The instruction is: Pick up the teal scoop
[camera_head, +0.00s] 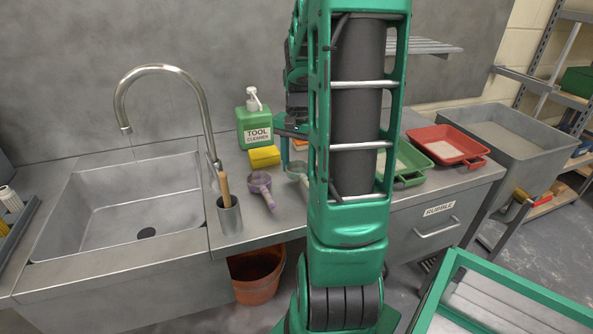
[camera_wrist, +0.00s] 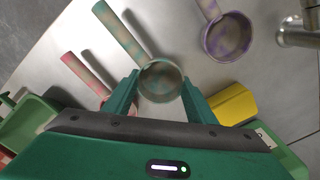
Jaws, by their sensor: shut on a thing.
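The teal scoop (camera_wrist: 122,32), worn and mottled with a brownish tint, lies between my fingers in the wrist view. Its round bowl is between the two fingertips and its handle points to the upper left. My gripper (camera_wrist: 160,84) is shut on the bowl. In the head view my green arm hides most of my gripper; part of the teal scoop (camera_head: 297,169) shows just left of the arm, at the counter. I cannot tell whether the scoop touches the counter.
A purple scoop (camera_wrist: 228,36) lies to the right, and a red-pink scoop (camera_wrist: 82,72) lies close on the left. A yellow sponge (camera_head: 264,156), a green cleaner bottle (camera_head: 254,127), a metal cup (camera_head: 229,216) and green and red trays (camera_head: 447,146) stand around. The sink (camera_head: 130,205) is left.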

